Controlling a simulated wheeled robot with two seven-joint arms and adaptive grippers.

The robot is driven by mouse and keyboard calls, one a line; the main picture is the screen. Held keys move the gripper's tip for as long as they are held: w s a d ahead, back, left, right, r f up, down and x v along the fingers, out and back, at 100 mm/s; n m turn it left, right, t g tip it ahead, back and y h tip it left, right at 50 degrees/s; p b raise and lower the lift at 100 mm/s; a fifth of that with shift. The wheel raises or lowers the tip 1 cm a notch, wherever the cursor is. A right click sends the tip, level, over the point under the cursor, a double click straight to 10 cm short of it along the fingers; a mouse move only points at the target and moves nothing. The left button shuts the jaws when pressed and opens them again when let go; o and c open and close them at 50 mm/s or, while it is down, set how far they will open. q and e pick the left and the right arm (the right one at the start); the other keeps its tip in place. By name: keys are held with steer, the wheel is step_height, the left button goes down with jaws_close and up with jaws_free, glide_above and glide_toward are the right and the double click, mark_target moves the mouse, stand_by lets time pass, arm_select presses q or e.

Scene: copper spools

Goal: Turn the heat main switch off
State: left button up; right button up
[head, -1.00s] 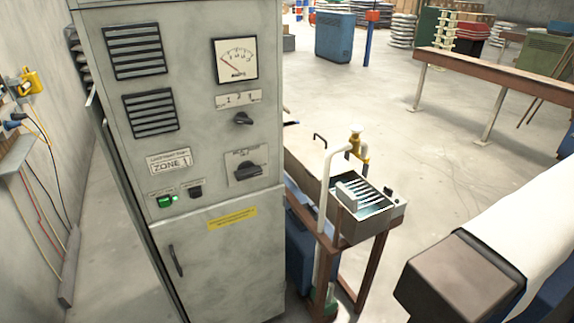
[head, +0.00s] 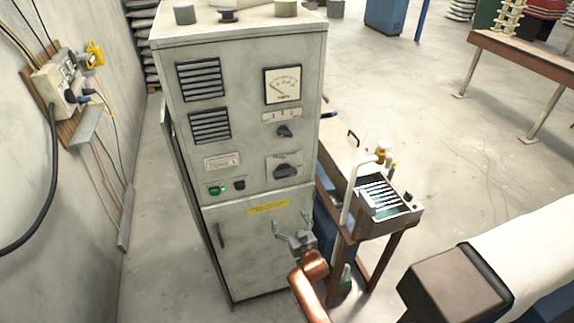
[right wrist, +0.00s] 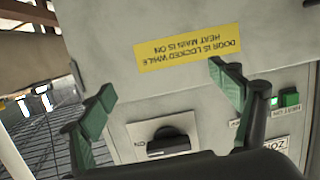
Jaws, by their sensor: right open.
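The grey cabinet (head: 262,150) stands upright in the head view. A large black rotary switch (head: 286,170) sits on a pale plate on its front. Its handle looks roughly horizontal, and a black rotary knob also shows in the right wrist view (right wrist: 168,142). A smaller black knob (head: 284,131) is above it. A green lamp (head: 222,189) is lit at the left. My right gripper (head: 290,226) is open and empty in front of the lower door, below the switch. In the right wrist view its fingers (right wrist: 162,82) are spread wide, apart from the panel. My left gripper is not in view.
A yellow label (right wrist: 188,48) says the door is locked while heat main is on. The door has a dark handle (head: 221,235). A small bench with a slotted metal box (head: 388,203) stands close on the right. A wall with cables is at the left.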

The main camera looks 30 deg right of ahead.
steer(key=m+t+h+p, duration=0.1)
steer(key=t+p, duration=0.1)
glide_toward(286, 175)
steer(key=x, duration=0.2)
steer(key=p+x, duration=0.1)
steer(key=x, duration=0.7)
steer(key=shift+f+p, duration=0.1)
steer(key=shift+p, duration=0.3)
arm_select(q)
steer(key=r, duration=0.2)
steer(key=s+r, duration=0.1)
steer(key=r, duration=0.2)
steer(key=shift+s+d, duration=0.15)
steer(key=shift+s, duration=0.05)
arm_select(e)
steer(key=shift+d, duration=0.1)
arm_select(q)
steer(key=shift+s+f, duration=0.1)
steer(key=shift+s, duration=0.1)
arm_select(e)
steer(key=c, duration=1.2)
